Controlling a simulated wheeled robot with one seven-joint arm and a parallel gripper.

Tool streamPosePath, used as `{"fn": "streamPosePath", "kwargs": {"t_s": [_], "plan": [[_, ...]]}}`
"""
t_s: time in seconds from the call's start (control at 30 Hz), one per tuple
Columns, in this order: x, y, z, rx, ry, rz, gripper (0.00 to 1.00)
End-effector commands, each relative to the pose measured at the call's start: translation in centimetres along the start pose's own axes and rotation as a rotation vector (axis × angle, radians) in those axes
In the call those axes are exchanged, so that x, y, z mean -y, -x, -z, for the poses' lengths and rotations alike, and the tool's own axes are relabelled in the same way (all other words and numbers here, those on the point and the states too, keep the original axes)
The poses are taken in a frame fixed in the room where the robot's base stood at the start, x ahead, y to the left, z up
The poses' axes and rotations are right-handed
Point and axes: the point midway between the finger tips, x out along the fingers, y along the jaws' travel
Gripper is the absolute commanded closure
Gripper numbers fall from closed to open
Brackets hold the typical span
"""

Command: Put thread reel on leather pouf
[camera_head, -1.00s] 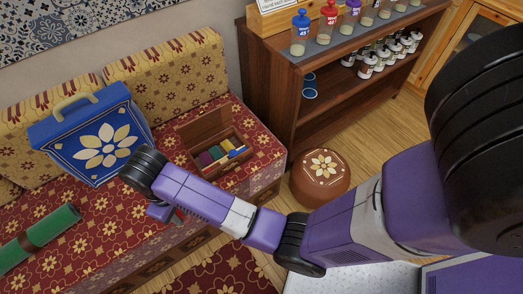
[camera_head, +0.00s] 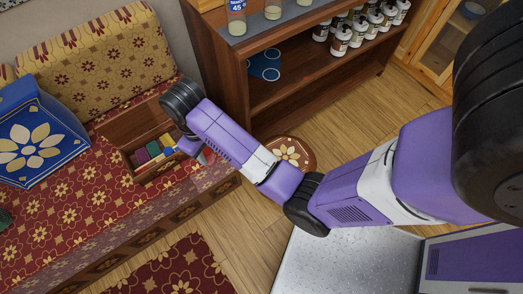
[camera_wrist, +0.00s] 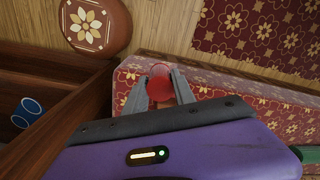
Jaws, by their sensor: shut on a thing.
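The thread reel (camera_wrist: 159,80) looks red and round in the wrist view and sits between the two grey fingers of my gripper (camera_wrist: 160,73). My gripper is shut on it. The leather pouf (camera_head: 294,150) is round and brown with a cream flower on top. It stands on the floor to the right of the bench, partly behind my arm. In the wrist view the pouf (camera_wrist: 97,22) is at the upper left, apart from the reel.
An open wooden box (camera_head: 139,126) with several coloured items lies on the red patterned bench (camera_head: 85,215). A blue flowered case (camera_head: 38,140) stands at its left. A wooden shelf (camera_head: 262,97) with jars rises behind the pouf. A patterned rug (camera_head: 175,272) lies in front.

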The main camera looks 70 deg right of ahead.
Motion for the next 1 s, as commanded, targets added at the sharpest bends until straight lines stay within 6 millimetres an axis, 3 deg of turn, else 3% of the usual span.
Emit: {"fn": "streamPosePath", "kwargs": {"t_s": [0.03, 0.37, 0.6, 0.8, 1.0], "plan": [[-1.9, -2.1, -0.5, 0.000, -0.032, 0.001, 1.00], [-12.5, -8.3, -4.9, -0.002, -0.193, 0.003, 1.00], [-19.1, -12.8, -9.8, -0.004, -0.308, 0.000, 1.00], [-23.0, -15.6, -13.9, -0.003, -0.388, -0.002, 1.00], [-24.8, -16.7, -16.3, -0.003, -0.429, -0.005, 1.00]]}}
